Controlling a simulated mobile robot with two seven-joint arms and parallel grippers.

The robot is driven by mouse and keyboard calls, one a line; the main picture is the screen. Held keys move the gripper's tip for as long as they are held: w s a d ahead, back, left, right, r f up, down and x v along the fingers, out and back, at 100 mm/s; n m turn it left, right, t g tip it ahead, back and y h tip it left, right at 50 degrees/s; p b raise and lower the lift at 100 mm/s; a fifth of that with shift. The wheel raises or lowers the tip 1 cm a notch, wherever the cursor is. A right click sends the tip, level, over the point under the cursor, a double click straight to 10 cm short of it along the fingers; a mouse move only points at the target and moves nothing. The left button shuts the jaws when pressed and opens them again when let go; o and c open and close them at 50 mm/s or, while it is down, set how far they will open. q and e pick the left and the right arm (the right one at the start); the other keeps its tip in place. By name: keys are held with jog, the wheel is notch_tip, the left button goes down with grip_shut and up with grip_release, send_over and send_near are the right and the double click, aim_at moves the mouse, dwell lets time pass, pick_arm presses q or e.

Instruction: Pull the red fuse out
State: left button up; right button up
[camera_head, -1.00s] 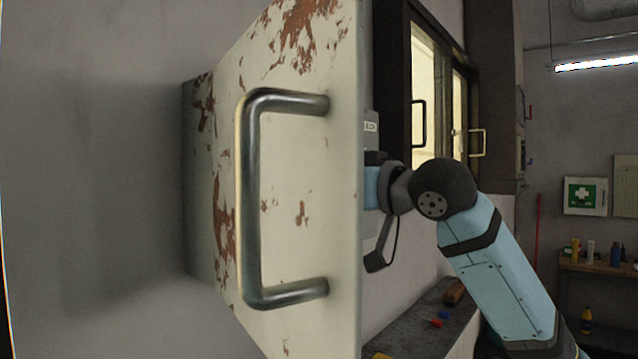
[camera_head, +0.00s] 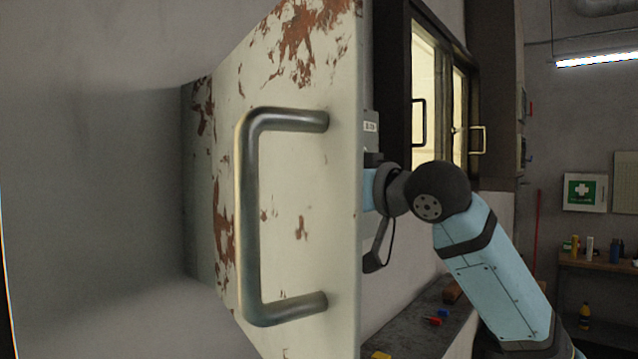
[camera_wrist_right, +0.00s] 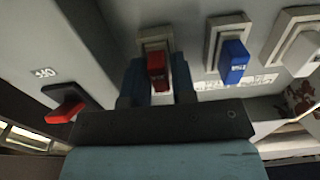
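The red fuse (camera_wrist_right: 158,68) sits upright in a pale holder on a grey panel in the right wrist view. My right gripper (camera_wrist_right: 159,84) has one blue finger on each side of it, very close. I cannot tell whether the fingers touch the fuse. In the head view my right arm reaches in from the right, and its hand is hidden behind the open cabinet door (camera_head: 300,180). The red fuse is hidden there too. My left gripper is not in view.
A blue fuse (camera_wrist_right: 233,60) and a white fuse (camera_wrist_right: 302,50) stand right of the red one. A black lever with a red tip (camera_wrist_right: 62,112) is at left. The door's metal handle (camera_head: 252,215) sticks out. Loose pieces lie on a ledge (camera_head: 415,325).

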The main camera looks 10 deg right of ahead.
grip_shut()
jog(key=shift+s+d, duration=0.15)
jog(key=shift+s+d, duration=0.4)
jog(key=shift+s, duration=0.05)
jog(key=shift+s, duration=0.1)
jog(key=shift+s+d, duration=0.1)
jog(key=shift+v, duration=1.15)
